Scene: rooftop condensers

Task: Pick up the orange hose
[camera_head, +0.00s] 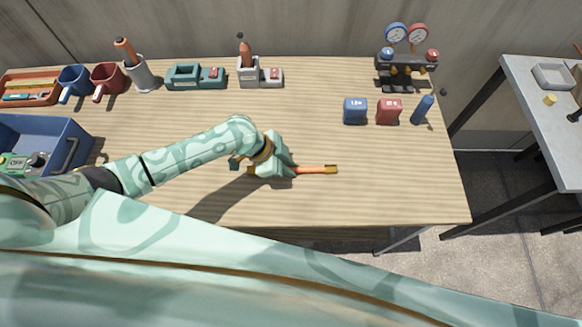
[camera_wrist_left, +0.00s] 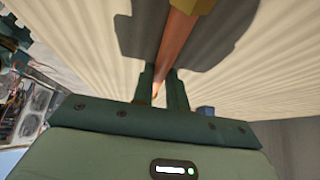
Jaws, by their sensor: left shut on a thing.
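The orange hose (camera_head: 312,170) is a short straight piece with a yellowish fitting at its right end. It lies at or just above the wooden table, near the middle of the front half. My left gripper (camera_head: 285,168) is shut on it, and the hose sticks out to the right of the jaws. In the left wrist view the hose (camera_wrist_left: 176,38) runs between the two dark fingers of the gripper (camera_wrist_left: 162,88), with a brass-coloured end at the top. Whether it touches the table I cannot tell. My right gripper is not in view.
The wooden table (camera_head: 400,190) is clear around the hose. A blue crate (camera_head: 70,135) stands at the left. Mugs, a cup and teal and grey devices line the back. A gauge set (camera_head: 407,60) and blue and red blocks (camera_head: 389,111) stand at right. A grey side table (camera_head: 545,120) is beyond.

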